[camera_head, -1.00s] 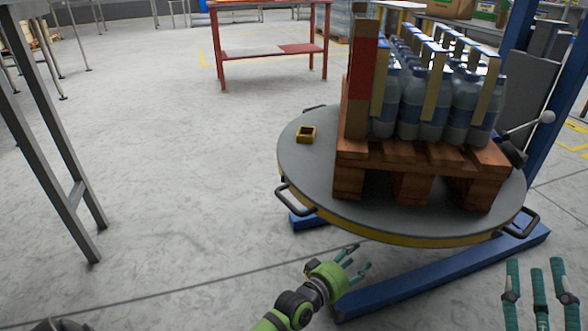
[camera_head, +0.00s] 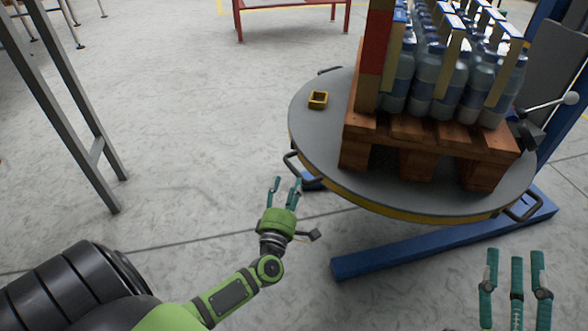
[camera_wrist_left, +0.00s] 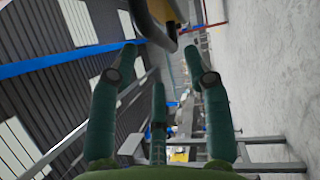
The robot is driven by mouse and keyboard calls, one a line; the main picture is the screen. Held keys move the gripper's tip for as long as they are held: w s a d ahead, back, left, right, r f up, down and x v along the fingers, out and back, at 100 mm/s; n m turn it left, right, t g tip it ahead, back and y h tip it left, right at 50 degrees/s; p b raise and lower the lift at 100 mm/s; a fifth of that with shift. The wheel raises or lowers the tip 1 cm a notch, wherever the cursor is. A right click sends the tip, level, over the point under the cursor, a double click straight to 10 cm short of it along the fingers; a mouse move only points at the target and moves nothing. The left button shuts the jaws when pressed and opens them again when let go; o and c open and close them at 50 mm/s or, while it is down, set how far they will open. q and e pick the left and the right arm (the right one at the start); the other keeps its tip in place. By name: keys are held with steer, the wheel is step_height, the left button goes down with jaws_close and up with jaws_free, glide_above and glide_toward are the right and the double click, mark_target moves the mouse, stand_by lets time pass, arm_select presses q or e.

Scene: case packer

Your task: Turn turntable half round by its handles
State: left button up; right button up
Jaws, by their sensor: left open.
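The turntable (camera_head: 315,135) is a round grey disc with a yellow rim, carrying a wooden pallet of bottles. Its black handles show at the near left (camera_head: 291,166), at the right (camera_head: 525,208) and at the back left (camera_head: 329,70). My left gripper (camera_head: 284,184) is open and empty, just below and left of the near-left handle, apart from it. In the left wrist view a dark handle (camera_wrist_left: 153,28) crosses the top, beyond the spread fingers (camera_wrist_left: 160,55). My right gripper (camera_head: 516,256) is open and empty at lower right, below the right handle.
The wooden pallet (camera_head: 400,130) bears bottles (camera_head: 440,80) and a red-brown post (camera_head: 375,55). Blue floor beams (camera_head: 400,256) lie under the turntable. A grey metal frame (camera_head: 75,120) stands left; floor between is clear.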

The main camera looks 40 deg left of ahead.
mark_target(293, 172)
arm_select(q)
steer(key=b+x, duration=0.1)
steer(key=x, duration=0.5)
steer(key=shift+w+a+r, duration=0.1)
steer(key=shift+w, duration=0.2)
arm_select(e)
steer(key=s+r+n+t+y, duration=0.2)
steer(key=s+r+t+y, duration=0.1)
steer(key=s+r+y, duration=0.1)
steer(key=shift+s+a+r+y, duration=0.4)
steer(key=shift+s+r, duration=0.5)
steer(key=shift+r, duration=0.45)
arm_select(q)
jaws_close()
